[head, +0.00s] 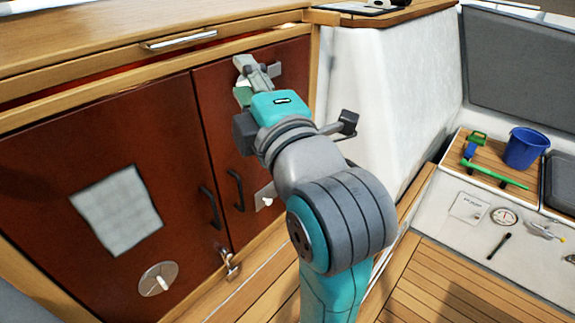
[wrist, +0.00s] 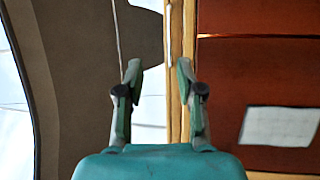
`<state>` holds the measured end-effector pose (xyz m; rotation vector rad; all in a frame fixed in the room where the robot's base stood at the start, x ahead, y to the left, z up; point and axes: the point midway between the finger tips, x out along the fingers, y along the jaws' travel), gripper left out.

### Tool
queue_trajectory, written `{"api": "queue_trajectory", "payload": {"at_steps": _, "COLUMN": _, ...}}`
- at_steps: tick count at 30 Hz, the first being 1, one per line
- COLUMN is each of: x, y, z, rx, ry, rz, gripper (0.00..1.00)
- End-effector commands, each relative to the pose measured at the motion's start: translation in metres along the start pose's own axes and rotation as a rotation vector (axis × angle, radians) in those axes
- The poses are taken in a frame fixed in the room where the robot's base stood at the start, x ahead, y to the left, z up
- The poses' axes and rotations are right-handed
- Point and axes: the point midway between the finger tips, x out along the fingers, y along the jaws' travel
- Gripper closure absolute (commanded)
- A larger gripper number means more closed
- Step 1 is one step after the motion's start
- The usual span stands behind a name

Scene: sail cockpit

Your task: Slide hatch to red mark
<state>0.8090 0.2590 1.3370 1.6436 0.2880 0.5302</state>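The hatch (head: 90,42) looks to be the wooden slab across the top left of the head view, above the red-brown doors. A metal bar handle (head: 178,40) is fixed along its front edge. A dark gap with a reddish glow runs below that edge. I cannot pick out a separate red mark. My gripper (head: 258,72) is in front of the upper part of the right door, to the right of and below the handle. In the wrist view my gripper (wrist: 160,84) has its two fingers apart with nothing between them.
The left door (head: 70,130) carries a paper sheet (head: 116,210), and both doors have black handles. A latch (head: 229,263) sits low between them. A white moulded wall (head: 375,90) stands right of the doors. A blue bucket (head: 525,148) is on the right bench.

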Motion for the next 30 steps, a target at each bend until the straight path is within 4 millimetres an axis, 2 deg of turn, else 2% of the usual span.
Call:
{"api": "queue_trajectory", "payload": {"at_steps": 1, "x": 0.000, "y": -0.012, "z": 0.005, "rx": 0.016, "ry": -0.008, "rz": -0.011, "gripper": 0.63}}
{"api": "queue_trajectory", "payload": {"at_steps": 3, "x": -0.002, "y": -0.023, "z": 0.010, "rx": 0.038, "ry": -0.017, "rz": -0.016, "gripper": 0.63}}
{"api": "queue_trajectory", "payload": {"at_steps": 18, "x": -0.022, "y": -0.099, "z": 0.043, "rx": 0.195, "ry": -0.079, "rz": -0.050, "gripper": 0.63}}
{"api": "queue_trajectory", "payload": {"at_steps": 24, "x": -0.033, "y": -0.124, "z": 0.054, "rx": 0.250, "ry": -0.104, "rz": -0.058, "gripper": 0.63}}
{"api": "queue_trajectory", "payload": {"at_steps": 30, "x": -0.041, "y": -0.139, "z": 0.060, "rx": 0.285, "ry": -0.118, "rz": -0.062, "gripper": 0.63}}
